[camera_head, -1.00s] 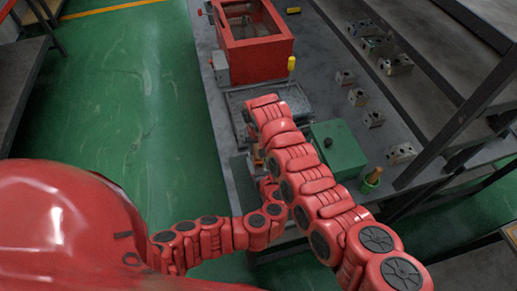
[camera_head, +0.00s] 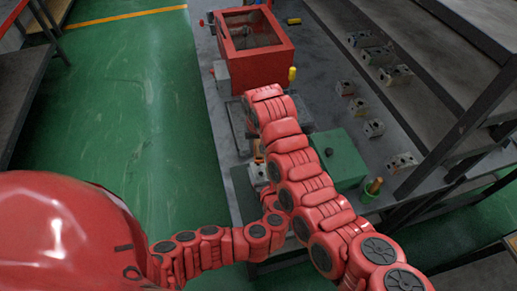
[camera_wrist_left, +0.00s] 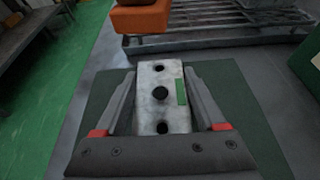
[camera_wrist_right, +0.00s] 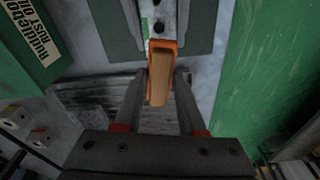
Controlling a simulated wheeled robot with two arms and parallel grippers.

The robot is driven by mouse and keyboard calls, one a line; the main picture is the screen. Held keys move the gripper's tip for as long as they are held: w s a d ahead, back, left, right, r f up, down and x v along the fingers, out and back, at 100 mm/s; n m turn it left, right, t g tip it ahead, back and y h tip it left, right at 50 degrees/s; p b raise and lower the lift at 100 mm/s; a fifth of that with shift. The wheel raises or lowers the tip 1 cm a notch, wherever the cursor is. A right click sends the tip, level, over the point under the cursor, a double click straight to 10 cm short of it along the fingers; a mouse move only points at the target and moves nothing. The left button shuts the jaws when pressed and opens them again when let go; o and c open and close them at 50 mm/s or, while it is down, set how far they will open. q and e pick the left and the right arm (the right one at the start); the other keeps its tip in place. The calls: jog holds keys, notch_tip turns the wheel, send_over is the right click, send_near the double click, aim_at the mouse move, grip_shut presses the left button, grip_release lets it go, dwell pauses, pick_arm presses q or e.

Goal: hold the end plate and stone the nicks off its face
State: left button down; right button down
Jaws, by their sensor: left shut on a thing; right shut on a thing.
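The end plate (camera_wrist_left: 162,98) is a pale metal block with dark holes and a green strip on its face. My left gripper (camera_wrist_left: 162,82) is shut on it from both sides, over a dark green mat (camera_wrist_left: 240,110). My right gripper (camera_wrist_right: 163,95) is shut on the stone (camera_wrist_right: 159,80), a tan bar with an orange edge. In the left wrist view the stone's orange end (camera_wrist_left: 140,18) is beyond the plate's far end. In the right wrist view the plate (camera_wrist_right: 168,15) lies just past the stone; contact cannot be told. In the head view my arms largely hide both grippers.
A red open-topped box (camera_head: 255,65) stands at the back of the bench. Several metal blocks (camera_head: 358,107) lie along the right side, beside dark shelving. A slatted tray (camera_wrist_left: 225,38) is beyond the plate.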

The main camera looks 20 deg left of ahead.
pick_arm(q)
grip_release()
jog(key=shift+s+d, duration=0.1)
jog(key=v, duration=1)
jog(key=shift+d+f, duration=0.2)
jog(key=shift+v, duration=0.85)
jog(key=shift+a+r, duration=0.15)
